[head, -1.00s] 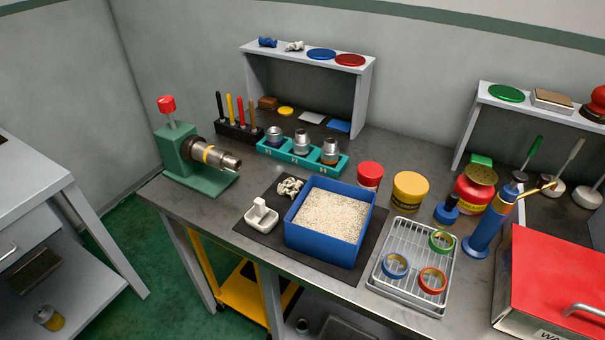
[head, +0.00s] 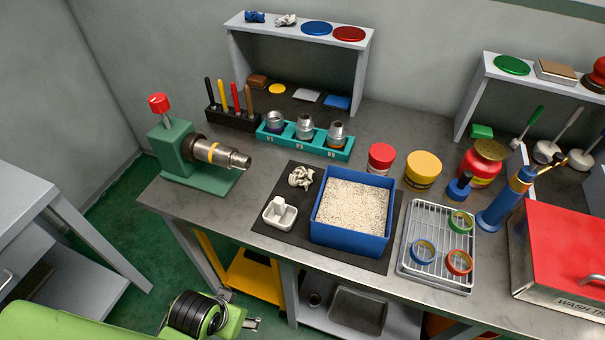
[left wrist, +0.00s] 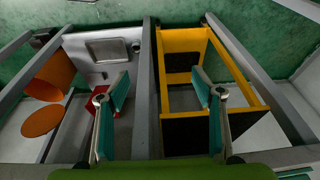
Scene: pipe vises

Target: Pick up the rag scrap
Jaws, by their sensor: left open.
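A crumpled white rag scrap (head: 300,176) lies on the dark mat (head: 285,236), behind a small white dish (head: 280,213) and left of a blue box (head: 348,240) of pale granules. Similar crumpled pieces, one white (head: 286,20) and one blue (head: 255,16), lie on top of the back shelf. My left gripper (head: 252,323) is at the bottom of the head view, in front of the bench and well apart from the rag. In the left wrist view it is open and empty (left wrist: 161,92), facing the space under the bench. My right gripper is not in view.
A green pipe vise (head: 180,155) holding a pipe stands at the bench's left. A teal socket tray (head: 345,153), red jar (head: 381,158) and yellow jar (head: 423,168) stand behind the mat. A wire tray (head: 437,245) is right. A yellow cart (left wrist: 160,85) is under the bench.

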